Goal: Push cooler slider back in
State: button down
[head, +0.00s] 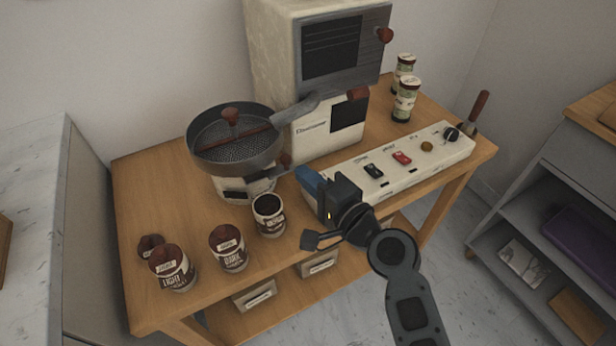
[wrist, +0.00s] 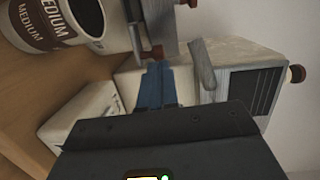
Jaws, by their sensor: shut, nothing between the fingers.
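The cooler is a round dark perforated pan (head: 236,150) on a pale base (head: 240,187), left of the roaster. A small dark red knob (head: 285,158), which seems to belong to the cooler slider, sticks out at the cooler's right side. In the wrist view a red knob (wrist: 158,51) shows just beyond the fingertips. I cannot tell how far out the slider stands. My gripper (head: 303,176) has blue fingers pressed together, pointing at the gap between cooler and roaster. The fingers also show in the wrist view (wrist: 157,68). Whether they touch the knob is unclear.
The cream roaster (head: 318,135) stands behind, its grey chute reaching over the pan. A white control panel (head: 395,165) lies right of my gripper. An open medium jar (head: 269,215) stands close on the left, with dark (head: 228,248) and light (head: 172,268) jars beyond.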

jog(key=b+v, duration=0.1)
jog(key=v, duration=1)
dwell(0.3)
jog(key=s+d+f+n+t+h, duration=0.1)
jog(key=s+d+f+h, duration=0.3)
jog(key=s+d, duration=0.35)
jog(key=s+d+f+n+h, duration=0.1)
jog(key=s+d+f+h, duration=0.25)
jog(key=s+d, duration=0.35)
jog(key=s+d+r+n+h, duration=0.1)
jog(key=s+r+n, duration=0.1)
jog(key=s, duration=0.4)
jog(key=s+d+r+n+h, duration=0.1)
jog(key=s+r+n+h, duration=0.1)
jog(key=s+r, duration=0.3)
jog(key=s+d+r+n+t+h, duration=0.1)
jog(key=s+d+r+n, duration=0.1)
jog(key=s, duration=0.6)
jog(key=shift+s+r+n, duration=0.4)
jog(key=shift+r+n, duration=0.3)
jog(key=shift+r, duration=0.2)
